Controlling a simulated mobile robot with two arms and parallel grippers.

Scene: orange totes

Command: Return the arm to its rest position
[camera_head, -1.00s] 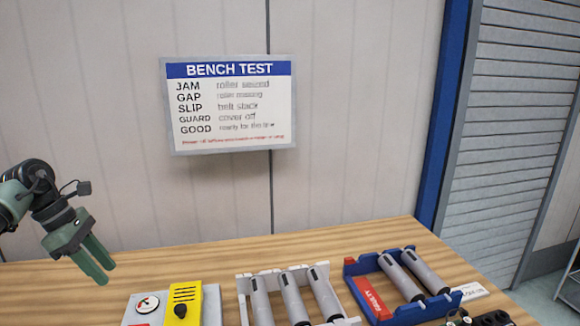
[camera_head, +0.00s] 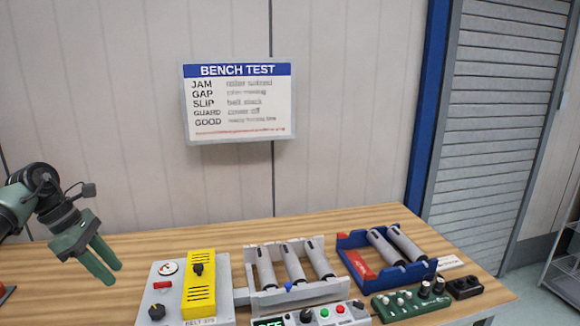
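My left gripper (camera_head: 113,274), green with a dark wrist, hangs at the left of the head view above the wooden bench. Its two fingers point down to the right with a gap between them and nothing in it. Part of my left arm (camera_head: 12,208) comes in from the left edge. My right arm and gripper are out of view.
On the bench (camera_head: 80,300) stand a grey control box (camera_head: 162,290) with a yellow cover (camera_head: 201,285), a pale roller frame (camera_head: 262,300), a blue tray (camera_head: 398,277) with two rollers, and a green block (camera_head: 400,306). A BENCH TEST sign (camera_head: 240,105) hangs behind.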

